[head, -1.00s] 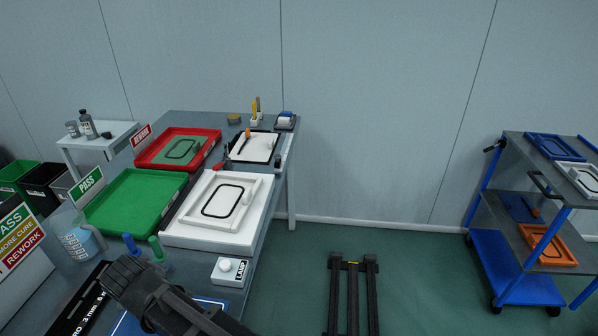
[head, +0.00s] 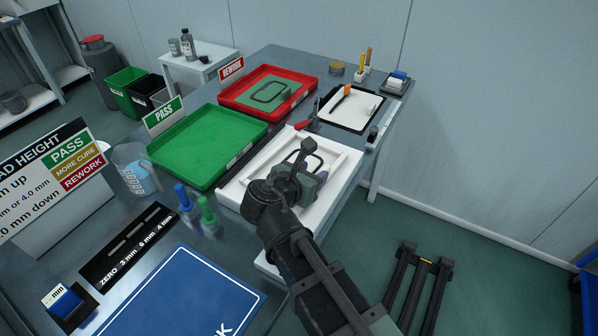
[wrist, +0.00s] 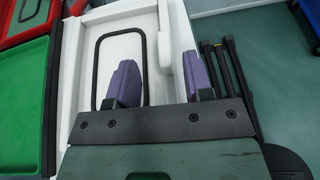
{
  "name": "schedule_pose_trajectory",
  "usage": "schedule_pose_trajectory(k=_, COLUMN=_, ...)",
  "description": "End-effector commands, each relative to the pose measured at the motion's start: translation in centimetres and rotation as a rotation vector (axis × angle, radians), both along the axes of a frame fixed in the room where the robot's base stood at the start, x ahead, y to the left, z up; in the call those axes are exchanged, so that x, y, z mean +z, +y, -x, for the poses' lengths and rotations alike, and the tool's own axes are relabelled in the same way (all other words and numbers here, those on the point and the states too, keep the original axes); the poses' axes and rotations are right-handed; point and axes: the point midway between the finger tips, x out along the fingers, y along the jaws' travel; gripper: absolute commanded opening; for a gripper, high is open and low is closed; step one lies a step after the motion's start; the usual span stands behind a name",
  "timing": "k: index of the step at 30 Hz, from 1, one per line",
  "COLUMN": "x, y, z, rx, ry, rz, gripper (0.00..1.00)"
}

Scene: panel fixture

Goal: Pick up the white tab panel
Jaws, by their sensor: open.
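The white tab panel (head: 331,157) lies in a white tray (head: 347,177) on the bench, with a black rounded loop on its face. My gripper (head: 306,178) is over the tray and partly covers the panel in the head view. In the wrist view the panel (wrist: 120,50) shows its loop and a raised white strip along its right side. My gripper (wrist: 163,78) is open there, its purple fingers apart. The left finger overlaps the loop in the picture and the right one is beyond the tray's right side. Nothing is held. The height above the panel is hard to tell.
A green PASS tray (head: 207,147) is left of the white tray. A red REWORK tray (head: 303,83) with a green panel is behind. Blue and green handled tools (head: 207,215) stand near the front left. A blue mat (head: 185,295) lies in front.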

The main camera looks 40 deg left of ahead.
Motion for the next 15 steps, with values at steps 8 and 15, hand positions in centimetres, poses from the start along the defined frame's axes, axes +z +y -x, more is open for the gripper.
schedule_pose_trajectory(k=8, x=-0.9, y=0.1, z=-2.0, rx=-0.002, ry=0.000, rz=-0.001, gripper=0.47)
schedule_pose_trajectory(k=15, x=-2.6, y=0.2, z=-5.9, rx=-0.003, ry=0.000, rz=-0.002, gripper=0.47)
